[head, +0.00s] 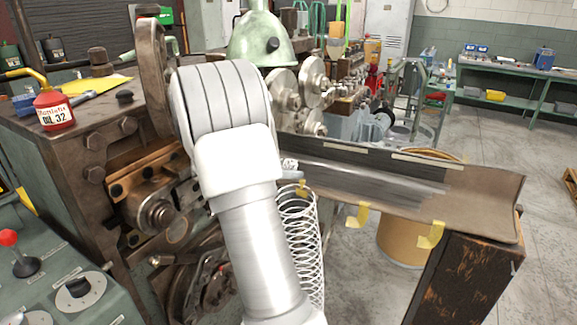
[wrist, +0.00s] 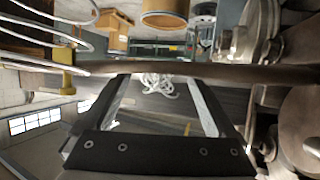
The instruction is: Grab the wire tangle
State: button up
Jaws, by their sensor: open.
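The wire tangle (wrist: 157,83) is a small heap of pale, looping wire. In the wrist view it lies on the dark trough surface, beyond and between the tips of my gripper's fingers (wrist: 158,92). My gripper is open, with one finger on each side of the view and nothing held between them. In the head view only a small pale part of the tangle (head: 289,164) shows beside my arm. My arm hides the rest of it and my gripper there. The trough (head: 485,190) has a brown rim and a grey, streaked middle.
A large wire spring (head: 303,240) hangs just right of my arm; its coils show at upper left in the wrist view (wrist: 40,35). Yellow tabs (head: 431,235) hang on the trough's near edge. The coiling machine (head: 95,140) stands left. Open floor (head: 540,240) lies right.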

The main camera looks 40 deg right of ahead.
jog(key=shift+d+f, duration=0.1)
jog(key=shift+d, duration=0.05)
jog(key=c, duration=1.4)
jog(key=shift+c, duration=0.2)
jog(key=shift+r, duration=0.2)
